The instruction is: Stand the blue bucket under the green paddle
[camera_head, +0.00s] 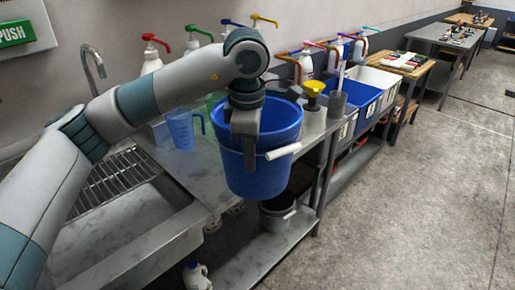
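The blue bucket (276,178) hangs upright in the middle of the view, overlapping the front edge of the steel bench, with its white handle grip (283,151) at its near side. My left gripper (249,150) reaches down over the bucket's near rim and appears shut on it; one finger shows outside the wall, the other is hidden. My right gripper is out of view.
A steel sink (125,228) and a blue jug (181,128) are left of the bucket. A grey bucket (277,212) stands on the lower shelf. Blue and white bins (362,97) are to the right. The concrete floor (420,190) at right is clear.

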